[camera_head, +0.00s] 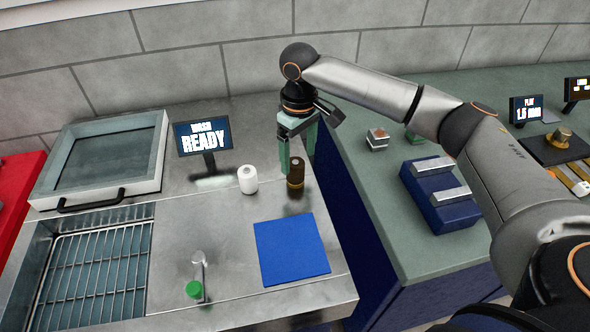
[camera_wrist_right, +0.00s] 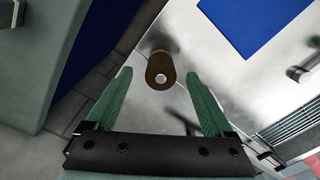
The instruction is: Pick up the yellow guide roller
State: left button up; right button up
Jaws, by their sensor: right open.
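The yellow guide roller (camera_head: 296,180) looks dark brownish-yellow and stands upright on the steel worktop, near its right edge. In the right wrist view the roller (camera_wrist_right: 160,66) shows from above, with a pale round spot in its top. My right gripper (camera_head: 298,158) points down over it, with green fingers open. In the right wrist view the roller appears between and just beyond the fingertips of the gripper (camera_wrist_right: 159,78). I cannot tell whether a finger touches it. My left gripper is not in view.
A white roller (camera_head: 247,180) stands just left of the yellow one. A blue mat (camera_head: 291,250) lies in front. The "WASH READY" display (camera_head: 202,138) stands behind left. A gap separates this worktop from the green bench (camera_head: 385,215) at right, which holds a blue block (camera_head: 437,205).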

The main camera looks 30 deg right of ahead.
aim_at(296, 163)
jog(key=f, duration=0.5)
jog(key=shift+w+a+f, duration=0.15)
jog(key=shift+w+f, duration=0.1)
jog(key=shift+f, duration=0.15)
grip_shut()
dwell(0.4)
jog(key=shift+r, duration=0.1)
